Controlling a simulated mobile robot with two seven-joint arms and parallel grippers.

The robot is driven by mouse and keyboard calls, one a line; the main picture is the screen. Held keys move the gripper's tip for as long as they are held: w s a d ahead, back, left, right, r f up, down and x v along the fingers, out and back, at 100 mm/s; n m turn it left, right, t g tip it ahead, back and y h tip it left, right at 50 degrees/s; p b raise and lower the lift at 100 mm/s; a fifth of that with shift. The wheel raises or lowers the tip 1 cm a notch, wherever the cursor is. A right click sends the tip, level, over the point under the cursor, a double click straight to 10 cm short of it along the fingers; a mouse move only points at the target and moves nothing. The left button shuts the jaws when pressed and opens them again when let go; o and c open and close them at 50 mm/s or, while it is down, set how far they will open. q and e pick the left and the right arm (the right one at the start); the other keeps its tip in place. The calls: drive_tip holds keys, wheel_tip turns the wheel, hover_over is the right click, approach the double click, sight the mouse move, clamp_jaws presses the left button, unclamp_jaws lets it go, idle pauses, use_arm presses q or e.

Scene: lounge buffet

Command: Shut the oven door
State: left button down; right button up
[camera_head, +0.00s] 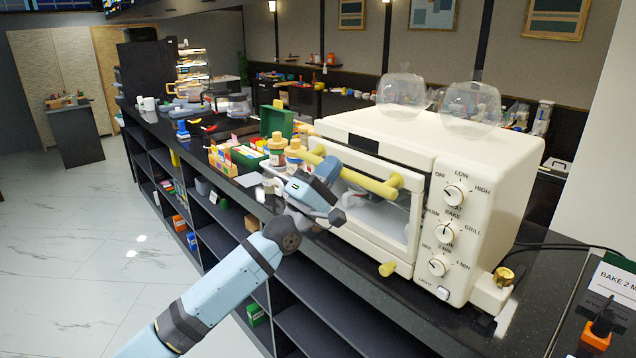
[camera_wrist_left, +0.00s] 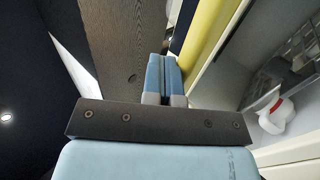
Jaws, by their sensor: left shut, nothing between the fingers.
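The cream oven (camera_head: 480,170) stands on the dark counter, with its front facing left. Its door (camera_head: 412,222) has a pale frame around a window and a thick yellow handle (camera_head: 372,183). My left gripper (camera_head: 328,170) is shut and empty at the handle, on the outer side of the door. In the left wrist view its fingertips (camera_wrist_left: 166,72) are together beside the yellow handle (camera_wrist_left: 208,35); contact is unclear. My right gripper is not in view.
Two clear glass bowls (camera_head: 403,90) sit on the oven. Open shelves (camera_head: 310,325) lie below the counter. The floor (camera_head: 60,250) at left is clear.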

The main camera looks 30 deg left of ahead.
use_arm(q)
drive_tip(key=shift+w+d+r, duration=0.25)
drive_tip(key=shift+w+r, duration=0.05)
drive_tip(key=shift+w, duration=0.35)
